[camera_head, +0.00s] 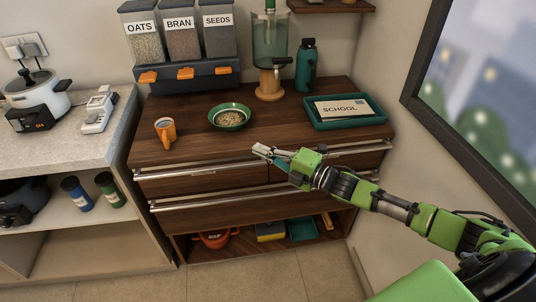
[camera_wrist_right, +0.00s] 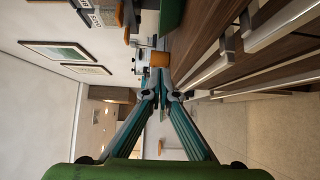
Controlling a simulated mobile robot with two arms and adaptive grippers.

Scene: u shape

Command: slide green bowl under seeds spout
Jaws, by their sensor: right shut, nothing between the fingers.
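The green bowl (camera_head: 243,123) stands on the dark wooden counter with pale brown contents inside. The dispenser's SEEDS bin (camera_head: 219,42) is the right one of three, with its orange spout (camera_head: 222,71) low on the front. The bowl stands in front of that spout, apart from it. My right gripper (camera_head: 258,150) is shut and empty, at the counter's front edge, in front and slightly right of the bowl. In the right wrist view its fingertips (camera_wrist_right: 161,93) come together. A green surface (camera_wrist_right: 172,12) at the top there may be the bowl. My left gripper is out of view.
A teal tray (camera_head: 371,121) lies at right. A blender-like machine (camera_head: 270,45) and teal bottle (camera_head: 306,65) stand behind. Counter between bowl and dispenser is clear.

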